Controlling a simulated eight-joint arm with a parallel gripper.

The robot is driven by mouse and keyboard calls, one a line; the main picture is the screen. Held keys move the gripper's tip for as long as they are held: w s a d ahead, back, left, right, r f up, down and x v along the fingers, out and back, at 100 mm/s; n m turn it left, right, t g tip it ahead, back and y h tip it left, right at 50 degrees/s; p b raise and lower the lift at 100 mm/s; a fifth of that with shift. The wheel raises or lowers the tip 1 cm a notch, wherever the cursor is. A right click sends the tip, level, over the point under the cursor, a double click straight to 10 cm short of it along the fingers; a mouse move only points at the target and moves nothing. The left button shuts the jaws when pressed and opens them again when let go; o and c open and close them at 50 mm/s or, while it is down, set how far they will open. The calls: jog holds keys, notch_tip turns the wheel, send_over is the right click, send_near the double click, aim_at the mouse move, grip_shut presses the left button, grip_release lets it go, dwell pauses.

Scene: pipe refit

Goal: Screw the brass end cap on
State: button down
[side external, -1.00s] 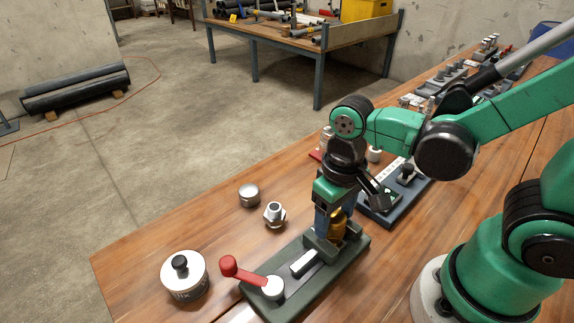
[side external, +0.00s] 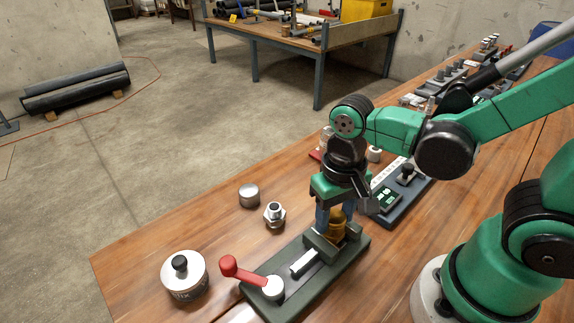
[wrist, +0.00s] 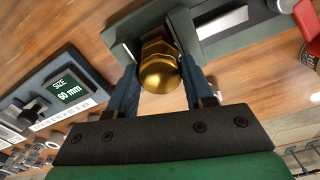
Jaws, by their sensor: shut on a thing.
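The brass end cap (wrist: 161,73) is a domed golden piece with a hex section, seen between my fingers in the wrist view. My gripper (side external: 336,215) points down over the vise and is shut on the cap, with one blue finger on each side. The wrist view shows both fingers of my gripper (wrist: 160,85) against the cap's sides. The thread under the cap is hidden.
The vise's red-handled lever (side external: 240,270) is at its front left. A silver hex fitting (side external: 274,214), a grey cap (side external: 249,195) and a round tin (side external: 184,275) stand to the left. A gauge with a "60 mm" display (wrist: 70,88) lies beside the vise.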

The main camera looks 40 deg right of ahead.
jog(key=m, duration=0.3)
jog(key=shift+m, duration=0.5)
jog(key=m, duration=0.4)
jog(key=shift+m, duration=0.5)
jog(key=m, duration=0.3)
jog(key=shift+m, duration=1.5)
